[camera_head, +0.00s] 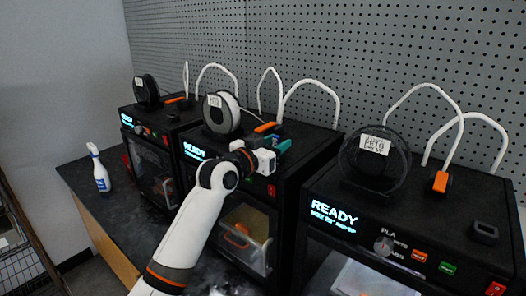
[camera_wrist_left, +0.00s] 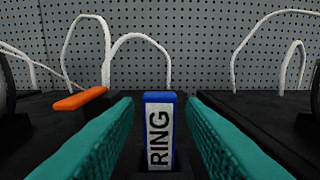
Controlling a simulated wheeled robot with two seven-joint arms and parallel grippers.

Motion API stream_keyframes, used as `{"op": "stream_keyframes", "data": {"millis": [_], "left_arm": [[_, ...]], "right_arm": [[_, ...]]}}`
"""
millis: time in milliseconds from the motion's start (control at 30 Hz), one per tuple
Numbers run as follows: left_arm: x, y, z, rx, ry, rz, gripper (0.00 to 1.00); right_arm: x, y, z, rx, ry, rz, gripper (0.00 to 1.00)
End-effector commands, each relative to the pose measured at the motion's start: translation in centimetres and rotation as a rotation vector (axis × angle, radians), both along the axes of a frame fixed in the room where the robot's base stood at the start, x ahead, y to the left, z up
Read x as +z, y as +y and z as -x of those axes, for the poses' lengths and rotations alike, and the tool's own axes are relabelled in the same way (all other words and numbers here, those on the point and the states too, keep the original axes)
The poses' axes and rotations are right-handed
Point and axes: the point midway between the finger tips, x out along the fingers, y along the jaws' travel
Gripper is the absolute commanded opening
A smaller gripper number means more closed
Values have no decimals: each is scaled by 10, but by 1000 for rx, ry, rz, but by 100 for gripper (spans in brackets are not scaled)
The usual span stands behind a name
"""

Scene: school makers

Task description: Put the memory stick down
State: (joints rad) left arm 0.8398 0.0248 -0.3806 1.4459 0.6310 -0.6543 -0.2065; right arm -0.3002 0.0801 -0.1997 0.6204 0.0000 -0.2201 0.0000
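The memory stick (camera_wrist_left: 159,135) is a blue block with a white face reading "RING". In the left wrist view it stands upright between the teal fingers of my left gripper (camera_wrist_left: 161,103). A narrow dark gap shows on each side of it, so the fingers look open around it and apart from it. Its lower end is near a dark surface; whether it rests there is hard to tell. My right gripper is not in view.
An orange-handled tool (camera_wrist_left: 80,98) lies on the printer top to the left of the fingers. A filament spool (camera_head: 221,113) stands behind my wrist. Another printer (camera_head: 325,190) with a spool is at the right. A spray bottle (camera_head: 99,170) stands on the worktop at far left.

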Motion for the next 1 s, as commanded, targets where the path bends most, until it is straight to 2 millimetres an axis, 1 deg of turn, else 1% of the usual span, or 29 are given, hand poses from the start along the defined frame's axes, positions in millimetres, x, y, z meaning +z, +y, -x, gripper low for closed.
{"op": "stream_keyframes", "data": {"millis": [33,200,400,500,600,767,1000], "left_arm": [[-3,4,4,2,1,-2,37],[-5,21,27,2,-1,-3,37],[-5,45,60,2,-2,-2,37],[-4,54,74,2,-2,-4,37],[-3,63,84,3,0,-2,37],[-2,68,93,1,0,-1,37],[-1,69,94,1,2,-1,37]], "right_arm": [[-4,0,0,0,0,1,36],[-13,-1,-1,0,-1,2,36],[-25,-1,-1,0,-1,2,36],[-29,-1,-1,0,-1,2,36],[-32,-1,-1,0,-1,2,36],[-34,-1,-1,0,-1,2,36],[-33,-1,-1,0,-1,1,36]]}}
